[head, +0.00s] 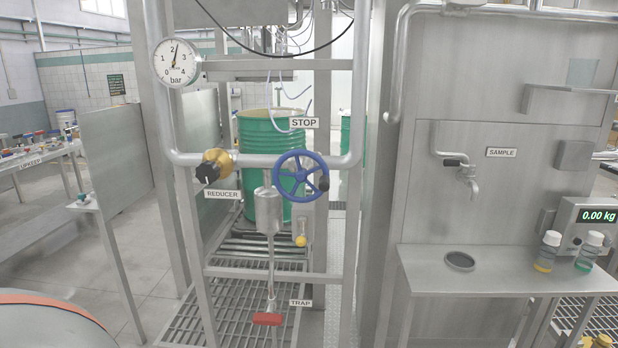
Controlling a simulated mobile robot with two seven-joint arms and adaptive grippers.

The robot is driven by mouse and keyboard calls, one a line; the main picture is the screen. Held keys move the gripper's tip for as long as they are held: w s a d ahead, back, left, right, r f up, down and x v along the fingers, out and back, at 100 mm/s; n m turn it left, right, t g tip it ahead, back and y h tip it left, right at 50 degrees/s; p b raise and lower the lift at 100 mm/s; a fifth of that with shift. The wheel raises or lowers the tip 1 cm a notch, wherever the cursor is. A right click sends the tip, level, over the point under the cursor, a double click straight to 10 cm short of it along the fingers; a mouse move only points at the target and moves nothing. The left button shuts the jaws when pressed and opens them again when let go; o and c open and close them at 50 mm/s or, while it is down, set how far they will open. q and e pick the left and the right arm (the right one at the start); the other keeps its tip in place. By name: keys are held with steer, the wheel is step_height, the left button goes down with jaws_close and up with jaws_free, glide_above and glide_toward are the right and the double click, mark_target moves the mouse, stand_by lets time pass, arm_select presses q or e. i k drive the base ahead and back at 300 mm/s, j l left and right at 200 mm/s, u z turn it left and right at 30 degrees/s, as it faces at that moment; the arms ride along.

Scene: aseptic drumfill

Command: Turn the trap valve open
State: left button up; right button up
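The trap valve has a red handle (267,319) and sits low on a thin vertical pipe, beside the TRAP label (301,303). The handle lies crosswise to the pipe, roughly level. Above it on the same line hangs a metal trap body (268,210), below the horizontal steel pipe. Neither of my grippers shows in the head view.
A blue STOP handwheel (301,176) and a brass reducer with a black knob (208,172) sit on the pipe above. A gauge (176,63) hangs upper left. A green drum (264,140) stands behind. A steel shelf (500,280) juts out at right.

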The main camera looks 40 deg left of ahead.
mark_target(268, 318)
steer(key=u, duration=1.45)
steer(key=l+z, duration=0.35)
steer(key=l, duration=0.1)
